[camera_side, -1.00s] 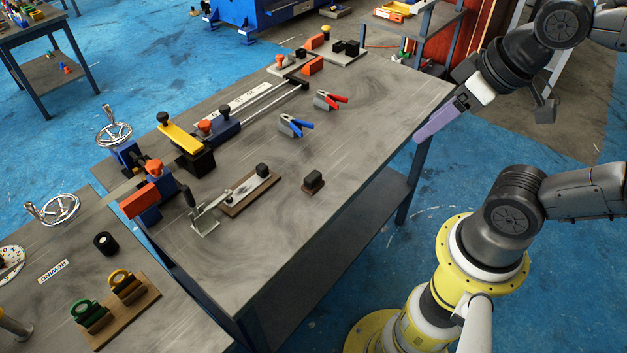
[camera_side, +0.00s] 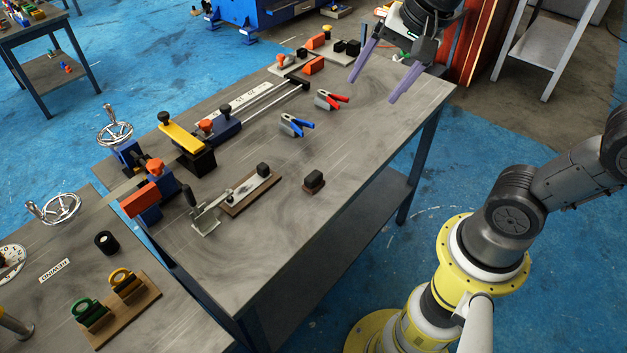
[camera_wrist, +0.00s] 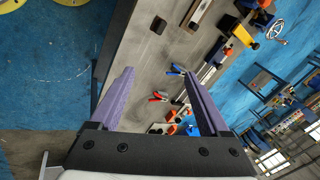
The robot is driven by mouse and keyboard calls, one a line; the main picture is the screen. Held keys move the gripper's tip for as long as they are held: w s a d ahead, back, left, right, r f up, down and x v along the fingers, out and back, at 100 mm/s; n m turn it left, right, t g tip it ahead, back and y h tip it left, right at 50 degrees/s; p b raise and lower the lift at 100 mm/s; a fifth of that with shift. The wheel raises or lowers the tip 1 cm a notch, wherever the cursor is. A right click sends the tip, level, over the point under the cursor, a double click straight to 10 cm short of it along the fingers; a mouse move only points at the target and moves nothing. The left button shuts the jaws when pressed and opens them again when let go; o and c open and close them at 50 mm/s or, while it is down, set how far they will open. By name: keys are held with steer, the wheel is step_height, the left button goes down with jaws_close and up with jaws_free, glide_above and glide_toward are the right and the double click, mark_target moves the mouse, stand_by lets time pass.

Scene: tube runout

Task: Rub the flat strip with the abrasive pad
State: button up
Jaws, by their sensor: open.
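The flat strip (camera_side: 246,187) is a pale metal bar lying on a brown wooden board (camera_side: 251,196) near the middle of the bench, with a black block (camera_side: 263,170) at its far end and a lever clamp (camera_side: 206,212) at its near end. What looks like the abrasive pad, a small brown-based block with a black top (camera_side: 314,181), sits alone on the bench right of the board. It shows as a dark square in the wrist view (camera_wrist: 158,25). My gripper (camera_side: 371,91) has two purple fingers, spread and empty, above the bench's far right part, well away from pad and strip.
A red-handled clamp (camera_side: 331,99) and a blue-handled clamp (camera_side: 296,125) lie between my gripper and the pad. A yellow bar fixture (camera_side: 184,138) and blue blocks stand along the left side. The bench front right of the pad is clear.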

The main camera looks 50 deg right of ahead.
steer(key=w+f+m+g, duration=0.2)
steer(key=w+f+m, duration=0.15)
steer(key=w, duration=0.35)
steer(key=m+g, duration=0.1)
steer(key=g, duration=0.2)
glide_above(314, 175)
step_height(314, 175, down, 19)
steer(key=shift+d, duration=0.1)
steer(key=shift+f, duration=3.25)
steer(key=shift+c, duration=0.3)
jaws_close()
steer(key=shift+r, duration=0.1)
